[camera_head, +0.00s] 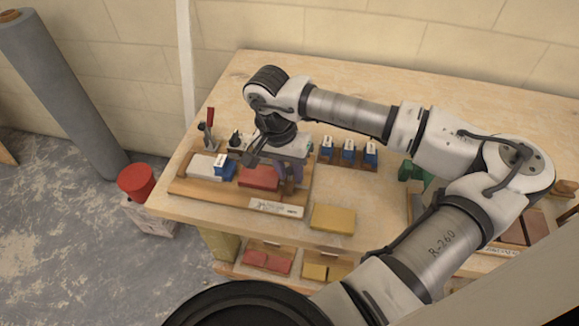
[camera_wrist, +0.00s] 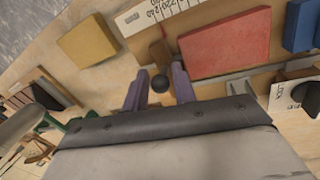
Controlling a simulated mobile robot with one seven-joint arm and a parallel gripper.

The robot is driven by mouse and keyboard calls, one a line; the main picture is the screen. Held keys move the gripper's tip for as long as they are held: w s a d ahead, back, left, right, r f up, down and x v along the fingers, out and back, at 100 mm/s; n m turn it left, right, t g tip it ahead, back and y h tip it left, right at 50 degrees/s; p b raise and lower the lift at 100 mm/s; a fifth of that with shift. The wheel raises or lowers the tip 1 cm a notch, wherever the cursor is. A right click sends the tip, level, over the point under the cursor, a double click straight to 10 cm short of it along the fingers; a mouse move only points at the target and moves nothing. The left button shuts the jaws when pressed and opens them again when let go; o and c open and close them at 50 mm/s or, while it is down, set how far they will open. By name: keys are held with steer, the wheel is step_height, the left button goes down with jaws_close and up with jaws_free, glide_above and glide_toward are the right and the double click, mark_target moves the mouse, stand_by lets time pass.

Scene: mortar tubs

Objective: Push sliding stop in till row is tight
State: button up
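A wooden jig board (camera_head: 188,187) on the workbench holds a row: a pale block (camera_head: 203,166), a blue piece (camera_head: 224,167) and a red block (camera_head: 258,177). In the wrist view the red block (camera_wrist: 225,47) lies beside a small brown wooden stop (camera_wrist: 160,51) with a round black knob (camera_wrist: 159,84); a narrow gap shows between stop and block. My gripper (camera_wrist: 160,86) has its purple fingers apart, one on each side of the knob. I cannot tell whether they touch it. In the head view my gripper (camera_head: 290,172) hides the stop.
A scale strip (camera_head: 276,207) runs along the board's front edge; a yellow block (camera_head: 333,217) lies right of it. A plate marked LOCK (camera_wrist: 290,95) is near the red block. A red-handled clamp (camera_head: 209,125) stands behind; several blue pieces (camera_head: 349,151) sit in a rack.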

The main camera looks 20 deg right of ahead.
mark_target(275, 179)
steer(key=c, duration=0.5)
steer(key=shift+w+a+f+b, duration=0.2)
steer(key=shift+w+a+b, duration=0.7)
steer(key=shift+a+b, duration=0.25)
steer(key=shift+c, duration=0.2)
steer(key=shift+w+a+r, duration=0.15)
steer(key=shift+w+a, duration=0.1)
steer(key=shift+a, duration=0.2)
steer(key=o, duration=0.5)
steer(key=shift+o, duration=0.2)
steer(key=shift+r, duration=0.1)
step_height(275, 179, up, 14)
steer(key=w+a+b, duration=0.2)
steer(key=shift+f, duration=0.25)
